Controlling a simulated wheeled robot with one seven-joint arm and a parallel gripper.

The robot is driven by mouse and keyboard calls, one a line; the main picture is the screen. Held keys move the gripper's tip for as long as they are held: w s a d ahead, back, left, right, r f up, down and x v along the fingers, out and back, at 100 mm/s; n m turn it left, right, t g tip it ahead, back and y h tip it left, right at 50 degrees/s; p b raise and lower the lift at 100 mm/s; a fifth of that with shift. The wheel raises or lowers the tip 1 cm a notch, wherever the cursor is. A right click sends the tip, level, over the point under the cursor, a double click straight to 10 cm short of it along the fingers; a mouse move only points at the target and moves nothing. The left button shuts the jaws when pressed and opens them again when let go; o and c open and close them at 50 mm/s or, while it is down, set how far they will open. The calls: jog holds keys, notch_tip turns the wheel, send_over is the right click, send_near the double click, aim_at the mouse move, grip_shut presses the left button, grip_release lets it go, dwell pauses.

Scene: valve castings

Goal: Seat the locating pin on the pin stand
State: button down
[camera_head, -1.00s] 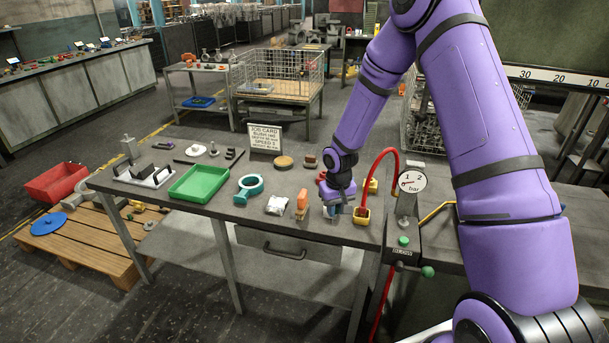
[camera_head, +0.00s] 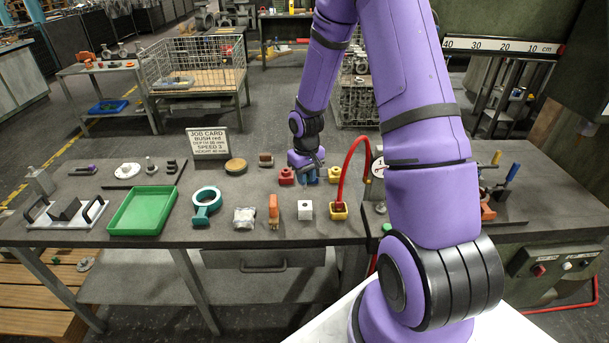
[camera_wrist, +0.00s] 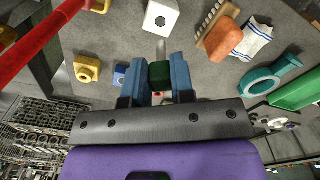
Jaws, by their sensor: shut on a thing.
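My gripper (camera_wrist: 159,78) is shut on a dark green block-like grip (camera_wrist: 160,74) with a plain grey shaft (camera_wrist: 161,48), which looks like the locating pin. It is held over the bench; its height is hard to judge. In the head view my gripper (camera_head: 307,164) is above the back row of blocks, and the pin cannot be made out. That row has a red block (camera_head: 286,177), a blue block (camera_wrist: 119,75) and a yellow block (camera_wrist: 86,68). A white block (camera_head: 305,210) with a dark hole stands nearer the front. Which block is the pin stand is unclear.
A red hose (camera_head: 347,160) arches beside the gripper to a yellow block (camera_head: 339,211). An orange brush (camera_head: 273,208), a rag (camera_head: 244,218), a teal ring (camera_head: 206,203) and a green tray (camera_head: 148,211) lie to the left. A job card (camera_head: 208,143) stands behind.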

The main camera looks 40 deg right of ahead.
jog(key=shift+f, duration=2)
jog(key=shift+f, duration=0.25)
jog(key=shift+f, duration=0.4)
jog(key=shift+f, duration=0.7)
jog(key=shift+f, duration=1.45)
jog(key=shift+f, duration=0.15)
jog(key=c, duration=0.9)
grip_release()
